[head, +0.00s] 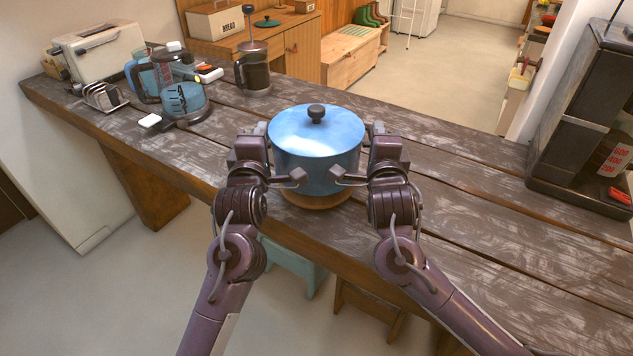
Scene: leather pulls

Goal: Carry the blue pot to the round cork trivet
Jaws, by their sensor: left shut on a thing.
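The blue pot (318,165), with a lid and a dark knob, is upright near the front edge of the wooden table. The round cork trivet (316,203) shows as a tan rim directly below the pot. I cannot tell whether the pot touches it or is slightly above. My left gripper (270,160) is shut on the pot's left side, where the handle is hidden. My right gripper (368,160) is at the pot's right side in a mirrored pose. Its fingers' grip is not clear, and the handle there is hidden too.
A French press (253,70) stands behind the pot to the left. A dark coffee machine (580,120) is at the right. The table right of the pot is clear.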

